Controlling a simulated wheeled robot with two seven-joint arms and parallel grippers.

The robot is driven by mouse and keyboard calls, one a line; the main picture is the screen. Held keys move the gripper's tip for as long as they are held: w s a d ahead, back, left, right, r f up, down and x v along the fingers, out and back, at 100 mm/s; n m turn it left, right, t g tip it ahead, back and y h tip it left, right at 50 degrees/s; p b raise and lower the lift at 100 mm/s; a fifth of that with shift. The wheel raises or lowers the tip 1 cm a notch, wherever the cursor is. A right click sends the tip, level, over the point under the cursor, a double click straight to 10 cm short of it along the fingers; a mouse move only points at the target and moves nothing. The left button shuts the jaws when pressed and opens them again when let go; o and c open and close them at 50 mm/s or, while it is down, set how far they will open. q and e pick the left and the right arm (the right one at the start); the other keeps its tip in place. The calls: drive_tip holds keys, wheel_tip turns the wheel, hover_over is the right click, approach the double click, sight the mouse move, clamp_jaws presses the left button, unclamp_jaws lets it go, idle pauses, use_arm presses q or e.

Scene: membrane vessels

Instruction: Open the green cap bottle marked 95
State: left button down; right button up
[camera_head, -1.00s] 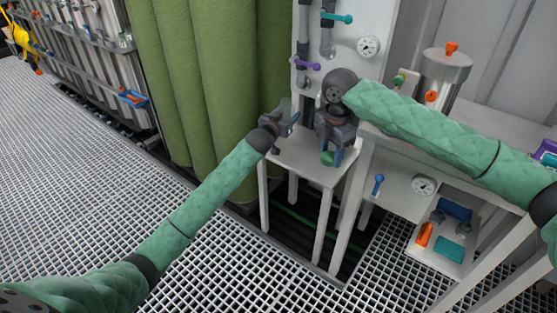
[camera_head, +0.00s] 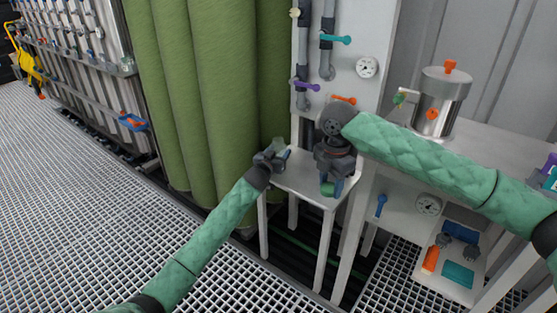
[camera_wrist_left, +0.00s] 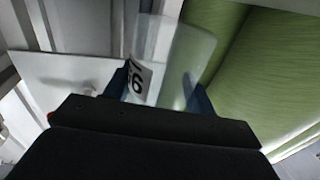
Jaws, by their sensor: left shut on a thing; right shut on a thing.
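My left gripper (camera_head: 276,155) is shut on a translucent bottle, beside the left edge of the small white table (camera_head: 298,184). In the left wrist view the bottle (camera_wrist_left: 180,50) stands between blue fingertips, with a white label whose dark digits are tilted and hard to read. Its top end is not clear, and I see no green cap on it there. My right gripper (camera_head: 334,184) points down over the small table, with blue fingers shut on a green cap (camera_head: 328,189). The cap appears apart from the bottle, to its right.
A taller white bench (camera_head: 480,135) stands at right with a metal vessel (camera_head: 443,100). A white panel (camera_head: 372,30) with pipes, valve handles and a gauge rises behind. Tall green cylinders (camera_head: 232,90) stand close behind my left gripper. Grating floor (camera_head: 80,200) is clear at left.

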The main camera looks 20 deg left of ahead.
use_arm(q)
wheel_tip(320, 180, down, 3)
drive_tip(key=shift+r, duration=0.1)
drive_tip(key=c, duration=0.5)
unclamp_jaws()
drive_tip(key=shift+s, duration=0.5)
drive_tip(key=s+a, duration=0.1)
drive_tip(key=s, duration=1)
drive_tip(key=shift+a+p, duration=0.25)
drive_tip(key=shift+p, duration=0.1)
